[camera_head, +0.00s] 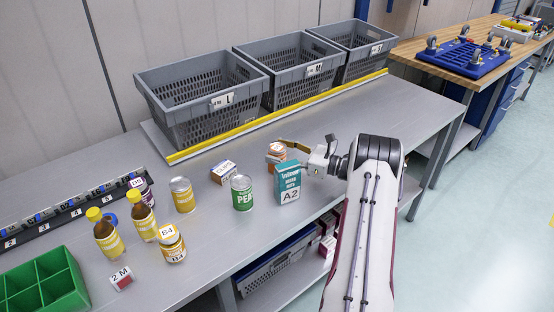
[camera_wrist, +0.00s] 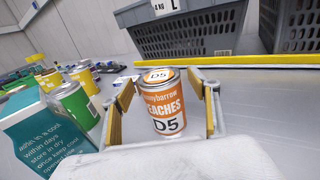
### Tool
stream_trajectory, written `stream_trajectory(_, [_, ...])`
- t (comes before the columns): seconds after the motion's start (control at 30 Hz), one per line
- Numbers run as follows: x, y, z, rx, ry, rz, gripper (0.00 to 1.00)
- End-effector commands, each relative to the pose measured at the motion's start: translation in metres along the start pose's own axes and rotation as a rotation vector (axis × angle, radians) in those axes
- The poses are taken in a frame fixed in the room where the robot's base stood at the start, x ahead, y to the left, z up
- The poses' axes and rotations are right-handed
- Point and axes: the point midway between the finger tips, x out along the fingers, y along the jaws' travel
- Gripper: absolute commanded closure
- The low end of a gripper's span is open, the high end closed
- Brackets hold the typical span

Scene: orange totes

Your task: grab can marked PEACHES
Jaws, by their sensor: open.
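The PEACHES can (camera_wrist: 163,104) is orange and white, marked D5, and stands upright on the grey table. In the wrist view it sits between the two yellow-padded fingers of my gripper (camera_wrist: 163,112), which are apart with the can between them; I cannot tell whether either finger touches it. In the head view the can (camera_head: 276,153) stands behind the teal A2 box, which partly hides it. My gripper (camera_head: 289,155) reaches it from the right, with one yellow finger visible above and beside the can.
The teal A2 box (camera_head: 287,183) stands close in front of the can, and a green PEAS can (camera_head: 242,193) is to its left. Bottles and other cans stand further left. Grey crates (camera_head: 205,110) line the back behind a yellow-edged strip (camera_head: 250,128).

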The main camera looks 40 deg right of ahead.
Motion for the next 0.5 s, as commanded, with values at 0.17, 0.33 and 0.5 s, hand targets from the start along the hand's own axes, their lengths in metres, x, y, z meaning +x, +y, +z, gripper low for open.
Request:
stream_trajectory(0.17, [0.0078,-0.0001,0.0002,0.001,-0.001,-0.001,0.39])
stream_trajectory(0.33, [0.0080,-0.0002,0.0002,0.000,-0.001,-0.001,0.39])
stream_trajectory(0.5, [0.0079,-0.0001,0.0002,0.000,-0.001,-0.001,0.39])
